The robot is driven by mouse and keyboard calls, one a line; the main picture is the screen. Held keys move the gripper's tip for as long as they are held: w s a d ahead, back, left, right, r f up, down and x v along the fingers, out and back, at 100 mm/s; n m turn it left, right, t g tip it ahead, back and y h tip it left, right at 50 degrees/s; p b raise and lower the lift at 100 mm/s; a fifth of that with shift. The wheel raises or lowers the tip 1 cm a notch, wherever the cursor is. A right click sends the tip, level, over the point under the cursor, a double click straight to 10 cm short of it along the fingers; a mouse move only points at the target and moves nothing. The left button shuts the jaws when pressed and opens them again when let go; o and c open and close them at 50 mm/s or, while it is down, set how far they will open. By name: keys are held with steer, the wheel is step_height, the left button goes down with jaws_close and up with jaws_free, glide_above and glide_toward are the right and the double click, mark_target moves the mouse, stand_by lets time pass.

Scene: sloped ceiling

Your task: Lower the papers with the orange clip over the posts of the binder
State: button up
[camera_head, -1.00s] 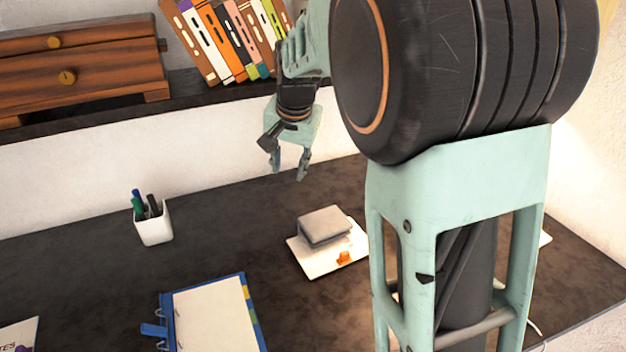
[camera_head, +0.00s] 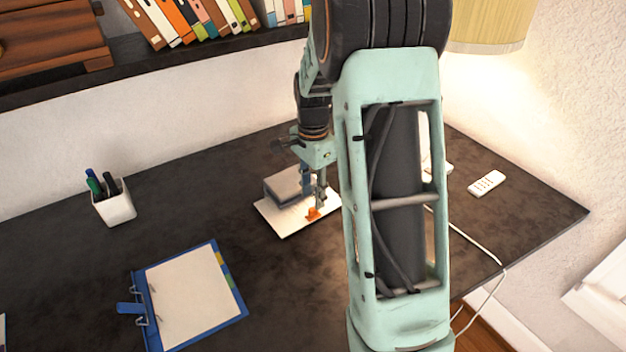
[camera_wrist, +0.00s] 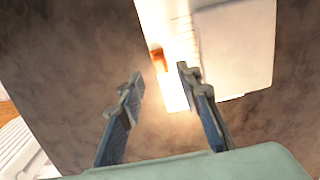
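The papers (camera_head: 284,224) lie flat on the dark desk, with the orange clip (camera_head: 313,214) at their near right edge. In the wrist view the papers (camera_wrist: 180,50) and the orange clip (camera_wrist: 158,60) show ahead of the fingertips. My gripper (camera_head: 313,197) is above the papers close to the clip; in the wrist view its two fingers (camera_wrist: 160,78) are apart with nothing between them. The blue binder (camera_head: 190,295) lies open at the front left, with a white sheet in it, metal posts (camera_head: 141,305) at its left edge and a blue lever.
A grey block (camera_head: 285,184) rests on the papers' far part, beside my gripper. A white pen cup (camera_head: 114,206) stands at the back left. A white remote (camera_head: 487,183) and a cable lie at the right. The desk between binder and papers is clear.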

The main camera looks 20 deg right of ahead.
mark_target(313, 209)
step_height(313, 209, down, 5)
steer(key=shift+f, duration=0.1)
stand_by(0.3)
jaws_close()
steer(key=shift+s, duration=0.1)
steer(key=shift+s+d+b, duration=0.15)
steer(key=shift+s+d, duration=0.2)
steer(key=shift+s, duration=1)
steer(key=shift+s+d+b, duration=0.2)
steer(key=shift+s+d, duration=0.2)
steer(key=shift+s, duration=0.95)
steer(key=shift+s+d+b, duration=0.15)
steer(key=shift+s+d, duration=0.2)
steer(key=shift+s, duration=1)
jaws_free()
